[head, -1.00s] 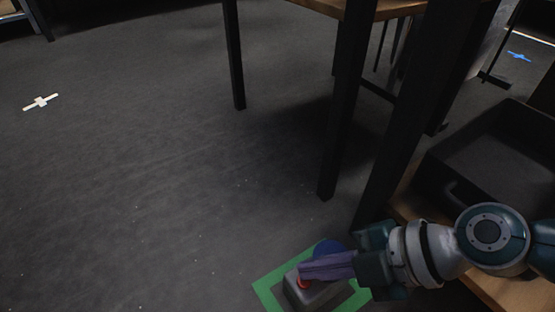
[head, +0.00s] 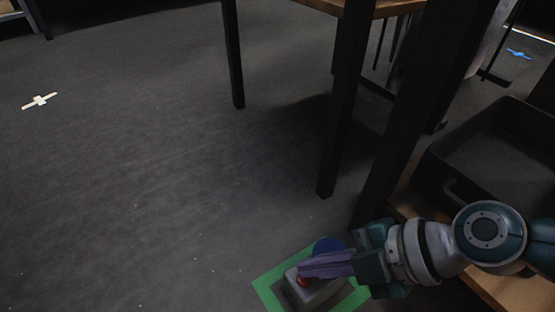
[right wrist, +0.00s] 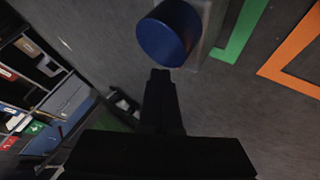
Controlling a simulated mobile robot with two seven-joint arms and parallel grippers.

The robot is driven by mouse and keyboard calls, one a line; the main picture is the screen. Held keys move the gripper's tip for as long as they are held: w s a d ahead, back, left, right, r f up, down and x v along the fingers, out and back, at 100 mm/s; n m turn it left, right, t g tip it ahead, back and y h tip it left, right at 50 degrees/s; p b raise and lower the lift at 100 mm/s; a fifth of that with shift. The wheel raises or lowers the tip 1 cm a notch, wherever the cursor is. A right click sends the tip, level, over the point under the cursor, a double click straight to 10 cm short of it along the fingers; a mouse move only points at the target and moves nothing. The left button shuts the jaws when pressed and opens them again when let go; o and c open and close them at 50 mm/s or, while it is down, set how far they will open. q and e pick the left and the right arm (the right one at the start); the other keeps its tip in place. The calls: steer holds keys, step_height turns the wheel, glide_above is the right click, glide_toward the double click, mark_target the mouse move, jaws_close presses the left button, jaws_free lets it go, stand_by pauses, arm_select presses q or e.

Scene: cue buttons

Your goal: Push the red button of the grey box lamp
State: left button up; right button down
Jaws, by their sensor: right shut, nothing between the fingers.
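The grey box lamp (head: 322,297) stands on the floor inside a green outline, at the bottom of the head view. Its red button (head: 302,282) is partly covered by my fingers. A blue round lamp (head: 328,244) shows behind the fingers, and as a blue cylinder (right wrist: 167,36) in the right wrist view. My right gripper (head: 302,270) is shut and empty, its purple fingertips right at the red button. I cannot tell whether they touch it. In the right wrist view the dark fingers (right wrist: 160,76) end just below the blue cylinder; the button is hidden there. My left gripper is out of view.
The green outline (head: 266,288) surrounds the box. An orange outline (right wrist: 275,68) lies farther off in the right wrist view. Dark table legs (head: 343,120) stand behind the box. A black tray (head: 455,185) is near my right arm.

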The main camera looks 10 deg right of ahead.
mark_target(312, 281)
steer(key=shift+f, duration=0.4)
steer(key=shift+f, duration=0.35)
stand_by(0.3)
steer(key=shift+r, duration=0.1)
steer(key=shift+r+p, duration=0.55)
steer(key=shift+r, duration=0.2)
step_height(312, 281, up, 6)
steer(key=p, duration=0.5)
stand_by(0.4)
